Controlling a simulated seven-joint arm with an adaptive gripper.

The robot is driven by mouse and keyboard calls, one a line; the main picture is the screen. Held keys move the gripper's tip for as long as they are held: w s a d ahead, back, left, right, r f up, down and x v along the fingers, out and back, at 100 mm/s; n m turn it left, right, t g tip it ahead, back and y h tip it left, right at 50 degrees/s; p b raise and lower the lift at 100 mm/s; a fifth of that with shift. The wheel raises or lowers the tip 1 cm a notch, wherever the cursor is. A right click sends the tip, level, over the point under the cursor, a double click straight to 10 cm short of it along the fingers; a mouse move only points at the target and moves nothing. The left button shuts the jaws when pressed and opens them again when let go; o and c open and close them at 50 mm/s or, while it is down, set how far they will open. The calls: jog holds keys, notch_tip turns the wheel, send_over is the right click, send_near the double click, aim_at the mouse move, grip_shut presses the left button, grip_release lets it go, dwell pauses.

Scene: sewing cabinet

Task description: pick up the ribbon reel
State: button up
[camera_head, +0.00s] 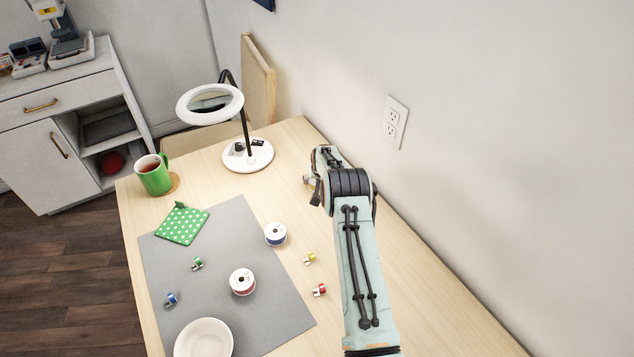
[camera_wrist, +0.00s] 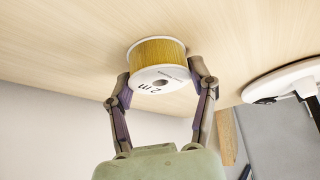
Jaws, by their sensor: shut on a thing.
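A ribbon reel (camera_wrist: 160,52) with yellow ribbon and white flanges shows in the wrist view, with "2 m" printed on the flange facing the camera. My gripper (camera_wrist: 161,76) has one finger on each side of the reel and is shut on it. The reel's far flange is close to the wooden table; I cannot tell whether it touches. In the head view a small yellowish part of the reel (camera_head: 308,182) shows left of my arm, which hides most of it and my fingers.
A magnifier lamp (camera_head: 248,157) stands left of the reel. Blue (camera_head: 275,234) and red-marked (camera_head: 242,282) reels, several small coloured items, a green dotted pad (camera_head: 182,225) and a white bowl (camera_head: 204,343) are on or near the grey mat (camera_head: 222,246). A wall outlet (camera_head: 394,122) is at right.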

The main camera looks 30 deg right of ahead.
notch_tip(320, 180, up, 3)
jog(key=shift+f, duration=0.15)
jog(key=s+a+r, duration=0.6)
jog(key=s+r, duration=0.4)
jog(key=s, duration=0.2)
jog(key=s+a+m, duration=0.1)
jog(key=s+a, duration=0.1)
jog(key=s, duration=1.2)
jog(key=shift+h, duration=0.3)
jog(key=w+d+f, duration=0.2)
jog(key=w+f, duration=0.1)
jog(key=w+d+f, duration=0.2)
jog(key=w+d, duration=0.1)
jog(key=w, duration=0.1)
jog(key=w+d+f, duration=0.2)
jog(key=w+f, duration=0.1)
jog(key=w, duration=0.1)
jog(key=shift+w+d+f, duration=0.2)
jog(key=shift+d+f, duration=0.15)
jog(key=shift+w+d+f, duration=0.1)
jog(key=shift+w+f, duration=0.05)
jog(key=shift+f, duration=0.8)
jog(key=shift+w+d+f, duration=0.1)
jog(key=shift+f, duration=0.8)
